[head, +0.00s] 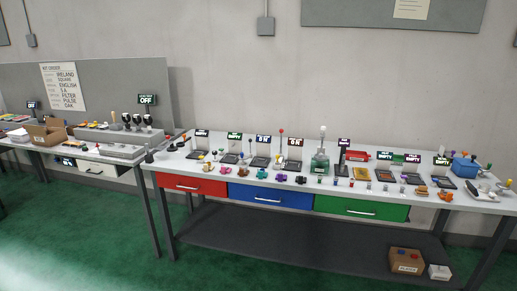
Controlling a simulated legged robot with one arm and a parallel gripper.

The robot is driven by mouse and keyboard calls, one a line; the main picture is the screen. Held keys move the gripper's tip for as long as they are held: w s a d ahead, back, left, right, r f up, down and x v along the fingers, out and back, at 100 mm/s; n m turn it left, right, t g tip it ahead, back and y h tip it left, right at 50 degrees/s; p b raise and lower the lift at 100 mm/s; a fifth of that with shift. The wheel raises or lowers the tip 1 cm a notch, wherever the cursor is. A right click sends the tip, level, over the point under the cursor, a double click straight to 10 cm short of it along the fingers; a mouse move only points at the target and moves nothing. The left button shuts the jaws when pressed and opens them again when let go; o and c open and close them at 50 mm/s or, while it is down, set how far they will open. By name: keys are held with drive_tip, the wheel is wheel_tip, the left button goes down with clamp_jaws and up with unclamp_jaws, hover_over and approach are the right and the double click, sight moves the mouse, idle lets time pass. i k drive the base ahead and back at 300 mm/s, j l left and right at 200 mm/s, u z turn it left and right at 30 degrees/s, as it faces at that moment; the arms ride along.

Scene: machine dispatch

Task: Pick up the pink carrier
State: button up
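Several small coloured pieces stand in a row along the front of the long white table (457,200). A small magenta-pink piece (222,178) seems to be among them, near the left end above the red drawer; at this size I cannot be sure it is the pink carrier. My gripper is not in view.
Red (192,184), blue (268,196) and green (360,208) drawers sit shut under the tabletop. Small labelled displays stand behind the pieces. A second table with a cardboard box (47,132) is at the left. The green floor in front is clear.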

sight(225, 170)
drive_tip(key=i+u, duration=0.15)
drive_tip(key=i, duration=0.3)
drive_tip(key=i+l+u, duration=0.1)
drive_tip(key=i, duration=0.35)
drive_tip(key=i+l+u, duration=0.15)
drive_tip(key=i, duration=0.3)
drive_tip(key=i+l+u, duration=0.15)
drive_tip(key=i, duration=0.3)
drive_tip(key=i+l+u, duration=0.85)
drive_tip(key=i+j, duration=0.05)
